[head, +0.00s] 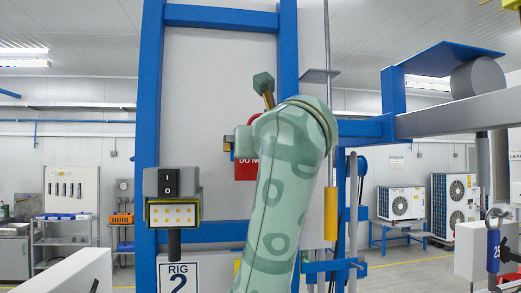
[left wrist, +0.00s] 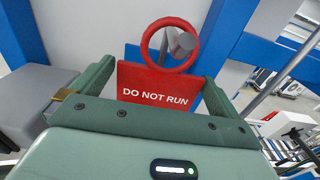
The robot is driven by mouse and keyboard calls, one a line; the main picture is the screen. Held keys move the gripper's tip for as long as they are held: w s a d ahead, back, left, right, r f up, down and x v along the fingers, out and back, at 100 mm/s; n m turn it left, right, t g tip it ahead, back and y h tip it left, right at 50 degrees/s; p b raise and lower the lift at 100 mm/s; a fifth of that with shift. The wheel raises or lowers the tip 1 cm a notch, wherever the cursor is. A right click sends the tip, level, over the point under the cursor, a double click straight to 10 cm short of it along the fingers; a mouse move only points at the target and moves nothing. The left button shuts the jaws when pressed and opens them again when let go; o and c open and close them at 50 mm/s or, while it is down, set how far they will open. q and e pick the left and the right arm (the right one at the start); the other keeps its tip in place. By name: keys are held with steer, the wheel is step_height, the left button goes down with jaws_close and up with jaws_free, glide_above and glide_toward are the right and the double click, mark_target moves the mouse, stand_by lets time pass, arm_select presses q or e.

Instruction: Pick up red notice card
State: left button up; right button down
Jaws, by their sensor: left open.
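The red notice card (left wrist: 158,88), lettered "DO NOT RUN", is straight ahead in the left wrist view. A red ring (left wrist: 147,38) stands at its top edge, with a grey peg (left wrist: 182,42) showing through it. My left gripper (left wrist: 160,74) is open, with one green finger on each side of the card. I cannot tell whether either finger touches it. In the head view my left arm hides most of the card (head: 245,170) and the ring; only the card's left part shows. My right gripper is not in view.
A "RIG 2" sign (head: 178,277) is below. A grey box (left wrist: 45,85) is close to the left finger. A yellow cylinder (head: 330,214) hangs right of my arm.

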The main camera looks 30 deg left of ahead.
arm_select(q)
steer(key=shift+d, duration=0.15)
steer(key=shift+s+d, duration=0.1)
steer(key=shift+s, duration=0.05)
steer(key=c, duration=0.6)
steer(key=shift+c, duration=0.6)
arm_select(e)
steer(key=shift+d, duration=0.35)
arm_select(q)
steer(key=shift+r, duration=0.15)
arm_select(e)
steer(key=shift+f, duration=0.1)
